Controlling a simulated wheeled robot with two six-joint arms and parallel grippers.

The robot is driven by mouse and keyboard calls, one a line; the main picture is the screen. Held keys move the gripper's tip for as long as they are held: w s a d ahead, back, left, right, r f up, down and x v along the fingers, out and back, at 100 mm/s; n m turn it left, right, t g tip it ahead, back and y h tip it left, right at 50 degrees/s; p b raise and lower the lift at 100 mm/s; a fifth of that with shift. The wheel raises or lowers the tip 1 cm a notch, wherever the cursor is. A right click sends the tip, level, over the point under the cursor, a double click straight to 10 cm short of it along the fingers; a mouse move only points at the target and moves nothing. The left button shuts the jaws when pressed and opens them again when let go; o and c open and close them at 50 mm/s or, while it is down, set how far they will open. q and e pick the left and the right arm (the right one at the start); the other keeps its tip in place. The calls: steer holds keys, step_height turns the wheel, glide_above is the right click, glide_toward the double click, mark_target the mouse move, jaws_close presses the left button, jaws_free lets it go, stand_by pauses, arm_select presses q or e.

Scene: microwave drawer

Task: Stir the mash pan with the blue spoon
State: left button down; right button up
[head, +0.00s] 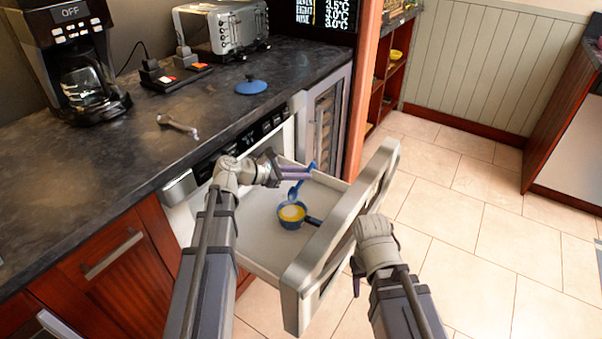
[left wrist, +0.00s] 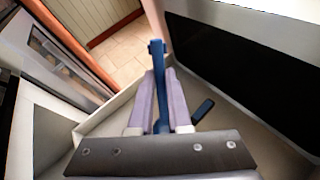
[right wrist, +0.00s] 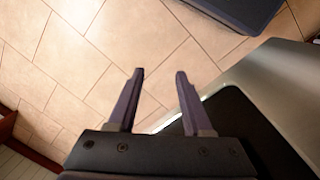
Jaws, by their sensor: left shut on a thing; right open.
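The blue pan (head: 292,216) with yellow mash in it sits inside the open drawer (head: 255,215), its dark handle pointing right. My left gripper (head: 305,174) is shut on the blue spoon (head: 296,188), which hangs down with its lower end over the pan. Whether the spoon's tip touches the mash cannot be told. In the left wrist view the spoon (left wrist: 160,90) stands between the two fingers, and the pan's handle (left wrist: 203,111) shows at the right; the pan's bowl is hidden. My right gripper (right wrist: 158,100) is open and empty, outside the drawer's front panel.
The drawer's thick front panel (head: 345,240) stands between my two arms. On the dark counter (head: 100,180) are a blue lid (head: 251,86), a metal tool (head: 178,127), a coffee maker (head: 75,65) and a toaster (head: 222,30). The tiled floor (head: 480,240) at the right is clear.

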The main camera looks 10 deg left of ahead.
step_height(320, 180, down, 8)
steer(key=b, duration=0.7)
steer(key=shift+r, duration=0.25)
steer(key=shift+d, duration=0.1)
